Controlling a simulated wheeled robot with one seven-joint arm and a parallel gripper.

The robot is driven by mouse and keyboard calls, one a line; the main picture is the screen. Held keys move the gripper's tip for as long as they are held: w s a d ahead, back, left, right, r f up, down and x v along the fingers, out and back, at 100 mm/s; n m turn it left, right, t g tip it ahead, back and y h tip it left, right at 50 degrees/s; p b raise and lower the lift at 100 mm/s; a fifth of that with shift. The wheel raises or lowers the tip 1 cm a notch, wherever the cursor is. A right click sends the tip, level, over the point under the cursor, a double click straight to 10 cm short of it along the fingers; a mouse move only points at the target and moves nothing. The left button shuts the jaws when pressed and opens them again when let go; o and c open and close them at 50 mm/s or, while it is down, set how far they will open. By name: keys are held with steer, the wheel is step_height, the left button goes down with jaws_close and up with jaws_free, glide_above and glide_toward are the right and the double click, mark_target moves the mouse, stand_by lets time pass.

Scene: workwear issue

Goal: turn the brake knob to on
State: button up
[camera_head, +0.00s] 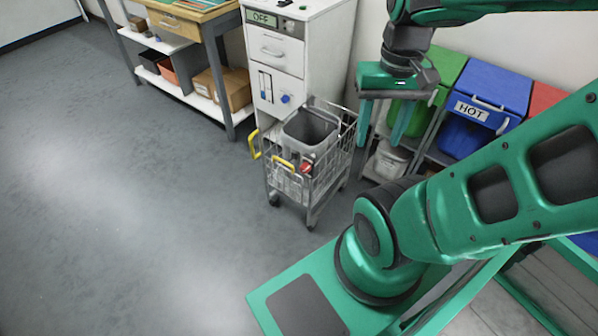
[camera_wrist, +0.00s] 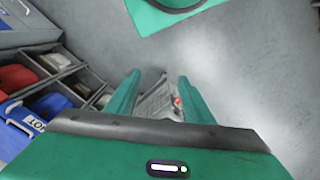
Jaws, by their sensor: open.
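A wire cart (camera_head: 338,178) with yellow handles stands on the floor near the middle. A small red knob (camera_head: 306,168) is on its front side, and I take this for the brake knob. Its setting is too small to read. My gripper (camera_head: 380,142) is open and empty, pointing down, to the right of the cart and apart from the knob. In the wrist view the cart (camera_wrist: 157,103) shows between the fingers of my gripper (camera_wrist: 159,76), with the red knob (camera_wrist: 178,101) beside the right finger.
A grey bin (camera_head: 308,130) sits in the cart. A white cabinet (camera_head: 275,52) with an OFF label and a blue knob (camera_head: 285,98) stands behind. A blue bin (camera_head: 490,90) labelled HOT is on the right rack. A workbench (camera_head: 215,50) stands back left. The left floor is clear.

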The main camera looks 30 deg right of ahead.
steer(key=w+d+f+m+g+h, duration=0.2)
steer(key=w+f+m+g+h, duration=0.15)
steer(key=w+f, duration=0.45)
steer(key=m+t+h, duration=0.2)
steer(key=m+h, duration=0.3)
steer(key=h, duration=0.5)
glide_toward(302, 170)
steer(key=s+d+r, duration=0.3)
steer(key=s+r, duration=0.2)
steer(key=r, duration=0.4)
steer(key=a+f+t+h, duration=0.4)
steer(key=f+t, duration=0.4)
steer(key=f, duration=0.5)
steer(key=shift+n+y, duration=0.25)
steer(key=shift+n, duration=0.2)
steer(key=x, duration=1)
steer(key=c, duration=1)
